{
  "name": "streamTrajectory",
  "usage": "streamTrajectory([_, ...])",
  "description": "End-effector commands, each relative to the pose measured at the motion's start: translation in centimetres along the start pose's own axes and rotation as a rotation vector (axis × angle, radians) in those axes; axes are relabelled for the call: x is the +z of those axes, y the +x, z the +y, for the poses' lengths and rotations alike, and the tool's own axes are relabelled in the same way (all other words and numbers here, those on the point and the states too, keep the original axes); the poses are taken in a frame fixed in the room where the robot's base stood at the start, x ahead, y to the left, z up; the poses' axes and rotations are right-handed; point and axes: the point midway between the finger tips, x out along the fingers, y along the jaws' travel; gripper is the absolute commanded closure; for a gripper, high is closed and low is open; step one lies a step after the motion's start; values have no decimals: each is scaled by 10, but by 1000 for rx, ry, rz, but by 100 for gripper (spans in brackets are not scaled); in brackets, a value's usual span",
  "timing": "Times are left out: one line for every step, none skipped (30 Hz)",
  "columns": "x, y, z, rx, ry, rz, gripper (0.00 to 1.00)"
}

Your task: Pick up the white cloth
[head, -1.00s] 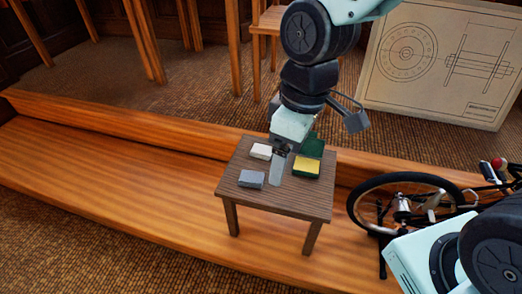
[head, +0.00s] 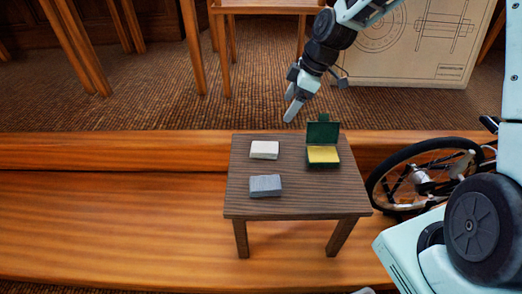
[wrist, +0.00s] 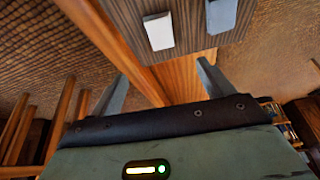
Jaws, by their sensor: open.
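The white cloth (head: 264,150) is a small folded block lying on the back left part of the small wooden table (head: 300,200). It also shows near the top of the wrist view (wrist: 159,31), ahead of the fingers. My gripper (head: 292,106) is up behind the table's back edge, apart from the cloth and to its upper right. In the wrist view my gripper (wrist: 160,82) has its two fingers wide apart with nothing between them.
A grey folded cloth (head: 265,186) lies in front of the white one. An open green box (head: 323,132) with a yellow inside stands at the table's right. A bicycle wheel (head: 420,175) is right of the table. A wooden step (head: 110,215) runs below.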

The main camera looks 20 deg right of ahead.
Motion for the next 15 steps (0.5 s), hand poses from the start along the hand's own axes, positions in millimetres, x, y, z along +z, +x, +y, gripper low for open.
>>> streamTrajectory([1,6,0,-2,-1,1,20])
streamTrajectory([1,10,0,-3,-2,1,20])
streamTrajectory([1,16,0,-4,-2,1,20])
streamTrajectory([1,22,0,-4,-2,1,20])
streamTrajectory([1,28,0,-4,-3,0,20])
streamTrajectory([1,37,-1,-5,-3,1,20])
streamTrajectory([1,43,-1,-5,-3,1,20])
streamTrajectory([1,49,-1,-4,-3,0,20])
streamTrajectory([1,58,-1,-5,-2,0,20])
streamTrajectory([1,64,-1,-4,-3,1,20])
streamTrajectory([1,70,-1,-4,-2,1,20])
streamTrajectory([1,79,-1,-5,-2,-1,20])
streamTrajectory([1,85,-1,-5,-2,0,20])
streamTrajectory([1,91,-1,-4,-2,0,20])
streamTrajectory([1,98,-1,-4,-2,0,20])
